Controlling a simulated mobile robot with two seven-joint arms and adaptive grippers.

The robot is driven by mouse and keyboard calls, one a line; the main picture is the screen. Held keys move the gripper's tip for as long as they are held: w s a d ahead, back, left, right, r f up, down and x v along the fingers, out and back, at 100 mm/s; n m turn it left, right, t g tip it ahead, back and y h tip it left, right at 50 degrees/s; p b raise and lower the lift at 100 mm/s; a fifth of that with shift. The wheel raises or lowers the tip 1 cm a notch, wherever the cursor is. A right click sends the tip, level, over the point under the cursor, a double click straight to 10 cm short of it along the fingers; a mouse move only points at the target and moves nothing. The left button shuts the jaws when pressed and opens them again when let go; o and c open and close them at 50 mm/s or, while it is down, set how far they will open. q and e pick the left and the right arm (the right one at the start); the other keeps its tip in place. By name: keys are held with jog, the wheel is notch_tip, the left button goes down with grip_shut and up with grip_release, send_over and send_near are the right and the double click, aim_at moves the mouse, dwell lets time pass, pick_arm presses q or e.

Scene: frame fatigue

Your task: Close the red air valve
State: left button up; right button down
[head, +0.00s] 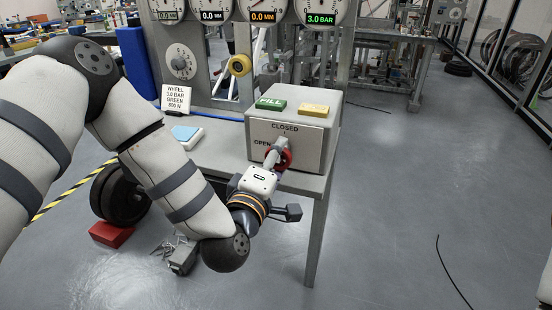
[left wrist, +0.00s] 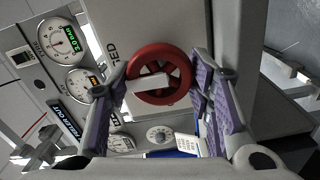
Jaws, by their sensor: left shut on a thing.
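The red air valve (head: 287,160) is a round red handwheel on the front of a grey box (head: 309,165), partly hidden behind my gripper in the head view. The box is marked CLOSED above the wheel and OPEN to its left. In the left wrist view the red wheel (left wrist: 143,92) shows a white bar across its middle, lying nearly level in that picture. My left gripper (head: 275,157) is at the wheel, its purple-padded fingers (left wrist: 160,92) on either side of the rim and shut on it. My right gripper is not in view.
A green FILL button (head: 271,104) and a yellow button (head: 314,110) sit on top of the box. Gauges stand behind, one reading 3.0 BAR (head: 321,20). A small sign (head: 176,97) stands left on the bench. The floor to the right is mostly clear.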

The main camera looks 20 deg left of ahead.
pick_arm(q)
jog(key=o, duration=1.1)
jog(key=shift+o, duration=0.2)
jog(key=shift+s, duration=0.15)
jog(key=s, duration=0.7)
jog(key=shift+s+a, duration=0.15)
